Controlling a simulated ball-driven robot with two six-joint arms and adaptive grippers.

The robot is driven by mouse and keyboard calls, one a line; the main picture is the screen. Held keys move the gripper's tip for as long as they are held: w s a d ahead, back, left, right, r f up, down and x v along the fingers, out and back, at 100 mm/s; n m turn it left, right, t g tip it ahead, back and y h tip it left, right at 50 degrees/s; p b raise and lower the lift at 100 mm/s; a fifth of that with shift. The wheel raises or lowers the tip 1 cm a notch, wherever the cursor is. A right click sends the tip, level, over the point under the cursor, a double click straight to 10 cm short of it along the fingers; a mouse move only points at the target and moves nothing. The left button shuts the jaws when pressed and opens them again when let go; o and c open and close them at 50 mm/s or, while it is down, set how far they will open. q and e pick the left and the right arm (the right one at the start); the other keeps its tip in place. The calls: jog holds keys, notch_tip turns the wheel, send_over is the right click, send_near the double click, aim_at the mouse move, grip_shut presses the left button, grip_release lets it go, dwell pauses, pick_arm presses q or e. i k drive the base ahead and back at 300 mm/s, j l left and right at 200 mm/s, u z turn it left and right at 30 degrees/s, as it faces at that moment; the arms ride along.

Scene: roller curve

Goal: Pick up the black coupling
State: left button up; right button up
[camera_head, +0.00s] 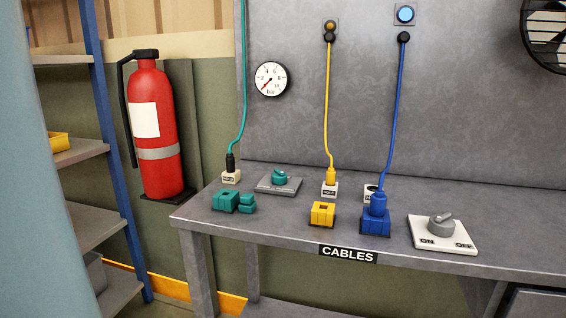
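The black coupling (230,162) is on the lower end of a teal hose (242,90) at the left of the bench. It stands upright in or on a small white block marked HOLD (231,177); how deep it sits cannot be told. A teal socket block (225,200) with a smaller teal piece (246,203) beside it lies just in front.
The grey bench (320,262) also carries a teal knob on a plate (280,179), a yellow block (322,214), a yellow plug (331,175), a blue plug (378,204) in a blue block (375,224) and an ON/OFF switch (441,225). A fire extinguisher (154,130) hangs left.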

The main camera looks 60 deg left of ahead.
aim_at(230, 159)
jog(key=u, duration=2.15)
